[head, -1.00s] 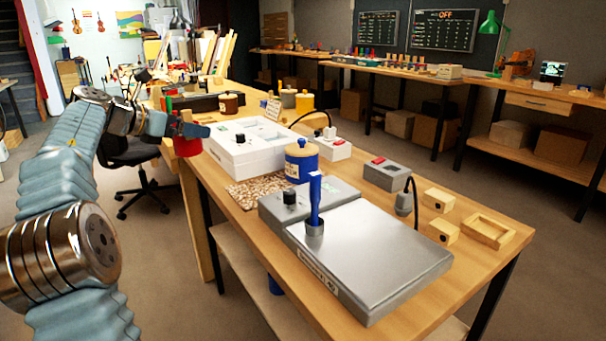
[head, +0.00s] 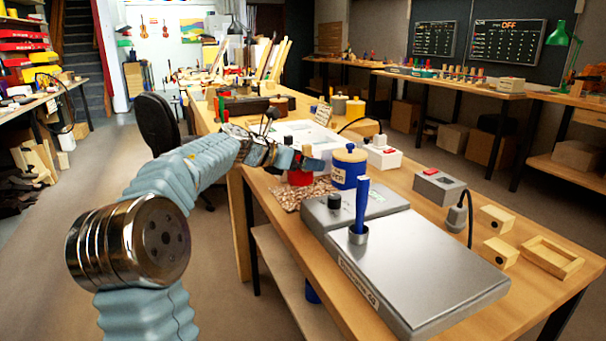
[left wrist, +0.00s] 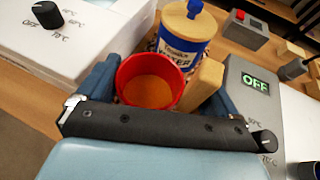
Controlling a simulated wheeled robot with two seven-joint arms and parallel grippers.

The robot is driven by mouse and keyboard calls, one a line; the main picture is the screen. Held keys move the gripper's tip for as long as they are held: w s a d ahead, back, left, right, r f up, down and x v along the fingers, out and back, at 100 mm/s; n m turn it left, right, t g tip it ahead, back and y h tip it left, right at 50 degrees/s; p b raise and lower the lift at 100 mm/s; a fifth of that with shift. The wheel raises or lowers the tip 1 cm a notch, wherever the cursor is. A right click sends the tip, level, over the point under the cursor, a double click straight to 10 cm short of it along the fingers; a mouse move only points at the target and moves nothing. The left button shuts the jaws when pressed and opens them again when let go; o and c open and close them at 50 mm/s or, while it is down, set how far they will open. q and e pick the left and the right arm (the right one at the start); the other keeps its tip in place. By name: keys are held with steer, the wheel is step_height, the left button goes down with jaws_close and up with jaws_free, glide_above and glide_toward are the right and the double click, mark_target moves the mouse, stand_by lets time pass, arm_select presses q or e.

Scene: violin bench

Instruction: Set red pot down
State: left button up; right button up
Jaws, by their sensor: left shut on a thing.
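The red pot (head: 299,177) is in my left gripper (head: 306,163), which is shut on it. In the left wrist view the pot (left wrist: 150,75) looks upright, with its round mouth open and orange-brown inside. A wooden handle (left wrist: 204,84) shows at its right side, between the dark fingers (left wrist: 152,92). In the head view the pot is over or on the speckled brown mat (head: 286,196), just left of the blue lidded jar (head: 348,167). I cannot tell whether its base touches the mat. My right gripper is not in view.
The grey heater box (head: 420,262) with a blue-handled tool in its cup stands in front. A white box (head: 300,133) with a knob is behind the pot. The blue jar is close to the pot's right. Wooden blocks (head: 496,220) lie at the right.

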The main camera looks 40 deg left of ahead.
mark_target(303, 172)
arm_select(q)
step_height(303, 172, down, 4)
steer(key=shift+d+r+b, duration=0.1)
steer(key=shift+r+b, duration=0.15)
steer(key=shift+b, duration=0.2)
steer(key=o, duration=0.8)
steer(key=v, duration=1.2)
steer(key=shift+r+b, duration=0.1)
steer(key=shift+b, duration=0.25)
